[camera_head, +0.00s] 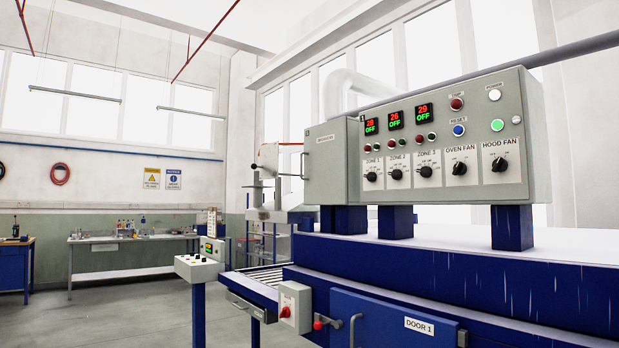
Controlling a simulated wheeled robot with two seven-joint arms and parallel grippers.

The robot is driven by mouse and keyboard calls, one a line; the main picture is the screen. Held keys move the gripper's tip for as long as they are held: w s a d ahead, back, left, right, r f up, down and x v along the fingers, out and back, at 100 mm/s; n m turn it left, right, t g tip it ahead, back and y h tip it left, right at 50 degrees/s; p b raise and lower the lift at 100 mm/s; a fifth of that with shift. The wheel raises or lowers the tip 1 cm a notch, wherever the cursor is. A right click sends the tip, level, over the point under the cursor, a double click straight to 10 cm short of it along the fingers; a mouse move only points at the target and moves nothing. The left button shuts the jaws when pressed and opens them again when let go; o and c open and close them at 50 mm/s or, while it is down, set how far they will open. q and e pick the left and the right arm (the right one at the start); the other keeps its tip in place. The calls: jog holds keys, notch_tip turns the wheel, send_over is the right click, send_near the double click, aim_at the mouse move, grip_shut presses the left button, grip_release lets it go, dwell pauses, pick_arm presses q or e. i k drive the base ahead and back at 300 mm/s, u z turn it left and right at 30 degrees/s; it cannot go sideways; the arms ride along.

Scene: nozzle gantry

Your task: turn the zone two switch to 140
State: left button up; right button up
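The zone 2 switch (397,174) is a black rotary knob on a white plate, in the row of knobs on the grey control panel (460,110). Its pointer angle is too small to tell. The zone 2 display (395,119) above it reads 26 in red with OFF in green. The zone 1 knob (371,176) is to its left and the zone 3 knob (426,172) to its right. Their displays read 28 OFF and 29 OFF. Neither of my grippers is in view.
The panel stands on blue posts on a large blue oven (450,280) with a door marked DOOR 1. An oven fan knob (459,168) and a hood fan knob (499,165) are further right. Floor at left is open.

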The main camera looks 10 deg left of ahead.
aim_at(396, 174)
jog(key=u, duration=1.4)
jog(key=i, duration=3)
jog(key=z, duration=1.15)
